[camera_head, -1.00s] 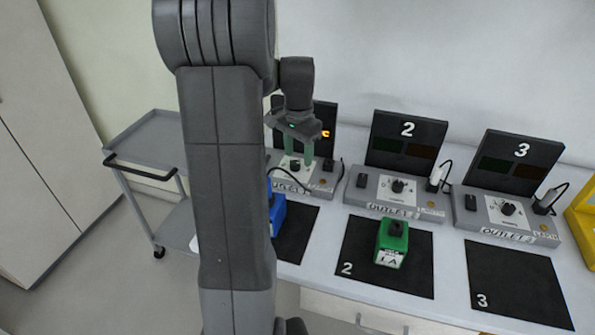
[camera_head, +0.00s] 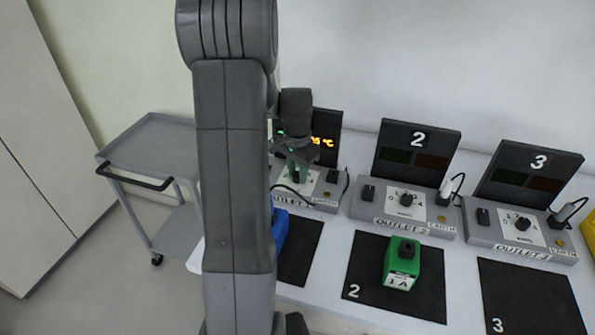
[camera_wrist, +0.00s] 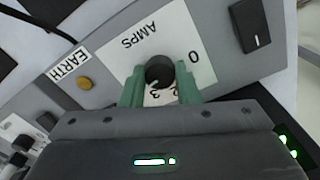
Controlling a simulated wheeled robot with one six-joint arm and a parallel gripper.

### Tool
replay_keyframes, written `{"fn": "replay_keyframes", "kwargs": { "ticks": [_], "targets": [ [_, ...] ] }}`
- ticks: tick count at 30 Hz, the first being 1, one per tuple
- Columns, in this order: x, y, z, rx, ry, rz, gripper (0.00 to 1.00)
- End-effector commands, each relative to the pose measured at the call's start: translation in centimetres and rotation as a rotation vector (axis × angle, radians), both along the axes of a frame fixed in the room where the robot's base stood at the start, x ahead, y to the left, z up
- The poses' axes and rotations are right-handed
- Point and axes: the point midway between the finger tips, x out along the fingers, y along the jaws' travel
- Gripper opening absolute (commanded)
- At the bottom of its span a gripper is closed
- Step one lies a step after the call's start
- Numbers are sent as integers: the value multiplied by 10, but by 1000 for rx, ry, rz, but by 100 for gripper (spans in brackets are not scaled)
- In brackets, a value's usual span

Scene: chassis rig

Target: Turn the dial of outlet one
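Outlet one is the grey box (camera_head: 318,196) at the left of the row, partly hidden behind my arm in the head view. Its black dial (camera_wrist: 159,70) sits on a white plate marked AMPS, with 0, 2 and 3 visible around it in the wrist view. My gripper (camera_wrist: 160,78) has a green finger on each side of the dial, close against it. In the head view my gripper (camera_head: 297,177) is down at the dial plate with its fingers close together. Orange characters ending in °C show on the panel (camera_head: 324,148) behind, partly hidden.
A black rocker switch (camera_wrist: 249,25) and the brass EARTH stud (camera_wrist: 84,83) flank the dial. Outlet two (camera_head: 376,218) and outlet three (camera_head: 492,243) stand to the right. A green block (camera_head: 401,278) lies on mat 2; a blue block (camera_head: 280,229) is partly hidden by my arm.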

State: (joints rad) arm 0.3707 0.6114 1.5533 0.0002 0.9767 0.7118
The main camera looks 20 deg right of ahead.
Motion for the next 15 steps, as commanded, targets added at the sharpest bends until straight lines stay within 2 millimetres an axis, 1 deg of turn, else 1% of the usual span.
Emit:
{"fn": "replay_keyframes", "kwargs": {
  "ticks": [1, 2, 10, 15],
  "targets": [
    [0, 0, 0, 0, 0, 0, 11],
    [0, 0, 0, 0, 0, 0, 6],
    [0, 0, 0, 0, 0, 20, 6],
    [0, 0, 0, 0, 0, 88, 6]
  ]
}}
